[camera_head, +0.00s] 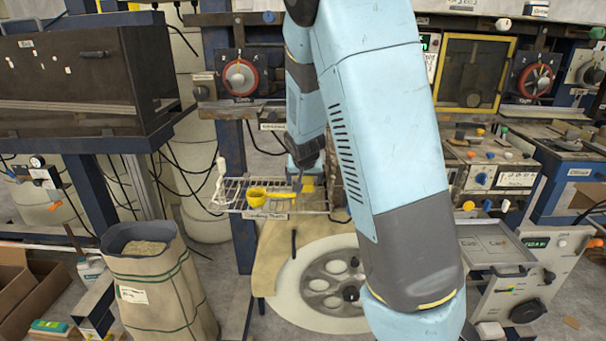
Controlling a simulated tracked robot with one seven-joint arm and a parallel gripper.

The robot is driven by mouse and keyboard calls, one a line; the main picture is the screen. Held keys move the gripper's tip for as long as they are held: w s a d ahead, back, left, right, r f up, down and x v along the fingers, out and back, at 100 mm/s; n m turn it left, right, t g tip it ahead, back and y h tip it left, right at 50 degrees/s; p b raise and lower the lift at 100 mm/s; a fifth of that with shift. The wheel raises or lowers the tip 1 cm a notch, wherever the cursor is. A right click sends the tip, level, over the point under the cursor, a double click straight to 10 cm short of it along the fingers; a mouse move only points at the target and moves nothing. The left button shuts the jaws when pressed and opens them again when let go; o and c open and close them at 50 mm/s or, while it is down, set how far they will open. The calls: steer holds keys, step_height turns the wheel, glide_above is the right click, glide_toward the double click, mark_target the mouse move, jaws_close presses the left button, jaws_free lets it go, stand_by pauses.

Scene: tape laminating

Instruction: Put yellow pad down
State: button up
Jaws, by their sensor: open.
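The yellow pad (308,184) shows as a small yellow patch at the right part of a wire rack (232,200). It sits directly at my gripper (300,182), whose dark fingers point down over the rack. My gripper is open, and the pad is close to its fingertips. The fingers hide part of the pad, so I cannot tell whether they touch it. A yellow scoop-like cup (257,197) is on the rack just left of my gripper.
A tall sack of grain (150,280) stands at the lower left. A pale round plate with a dark wheel (330,283) lies below the rack. Worktops with knobs and small parts (485,160) fill the right. My arm hides the middle.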

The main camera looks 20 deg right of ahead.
steer(key=v, duration=1.2)
stand_by(0.7)
steer(key=shift+f, duration=0.1)
stand_by(0.3)
